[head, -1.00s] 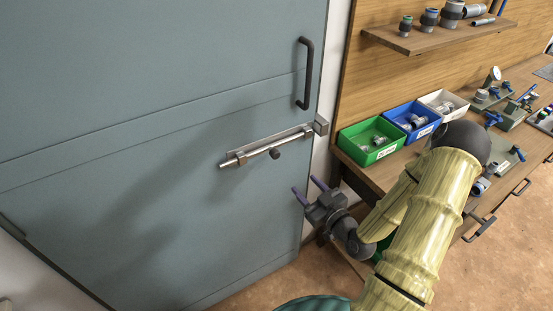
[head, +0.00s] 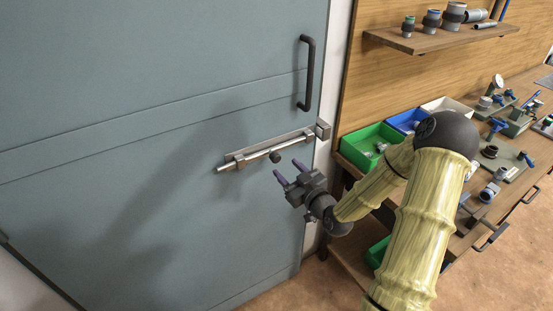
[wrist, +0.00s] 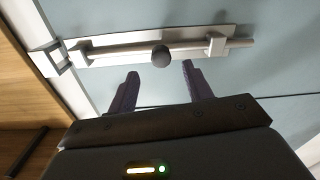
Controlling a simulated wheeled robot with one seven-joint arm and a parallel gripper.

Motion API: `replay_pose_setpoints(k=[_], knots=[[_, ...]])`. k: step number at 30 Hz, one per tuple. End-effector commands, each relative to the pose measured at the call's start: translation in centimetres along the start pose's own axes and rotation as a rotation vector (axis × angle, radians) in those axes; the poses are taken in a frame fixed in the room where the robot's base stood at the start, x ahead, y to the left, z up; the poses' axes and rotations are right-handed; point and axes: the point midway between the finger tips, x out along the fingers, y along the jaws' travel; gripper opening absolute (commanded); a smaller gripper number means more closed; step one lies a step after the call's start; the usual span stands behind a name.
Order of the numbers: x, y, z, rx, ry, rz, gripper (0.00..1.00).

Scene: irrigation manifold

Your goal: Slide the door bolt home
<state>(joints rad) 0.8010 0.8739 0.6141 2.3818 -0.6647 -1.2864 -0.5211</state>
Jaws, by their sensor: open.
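The door bolt (head: 255,153) is a bare metal rod on a pale plate, with a dark round knob (head: 275,157) near its middle. In the wrist view the rod (wrist: 120,53) runs across the top and its right end sticks out past the right guide. The keeper (head: 322,130) is a metal block at the door's right edge; it shows at left in the wrist view (wrist: 47,60), with a small gap before the rod's end. My gripper (head: 288,171) is open and empty, just short of the bolt. In the wrist view the knob (wrist: 161,56) appears between and beyond its purple fingertips (wrist: 159,70).
The blue-grey door (head: 130,90) has a dark pull handle (head: 307,73) above the bolt. On the right, a wooden bench holds a green bin (head: 365,140), a blue bin (head: 408,120) and pipe fittings. A shelf (head: 430,39) hangs above. The door below the bolt is clear.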

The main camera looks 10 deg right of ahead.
Motion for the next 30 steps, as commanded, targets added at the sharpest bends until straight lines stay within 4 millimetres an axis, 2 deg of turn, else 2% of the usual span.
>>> replay_pose_setpoints(k=[3, 10, 14, 22, 30], knots=[[2.3, -0.1, -0.3, 0.001, 0.002, -0.002, 0.50], [5.7, -0.2, -0.2, 0.000, 0.002, -0.004, 0.50], [6.5, -0.2, -0.1, 0.000, 0.001, -0.004, 0.50], [6.6, -0.2, 0.0, 0.000, 0.000, -0.004, 0.50], [6.6, -0.2, 0.0, 0.000, 0.000, -0.004, 0.00]])
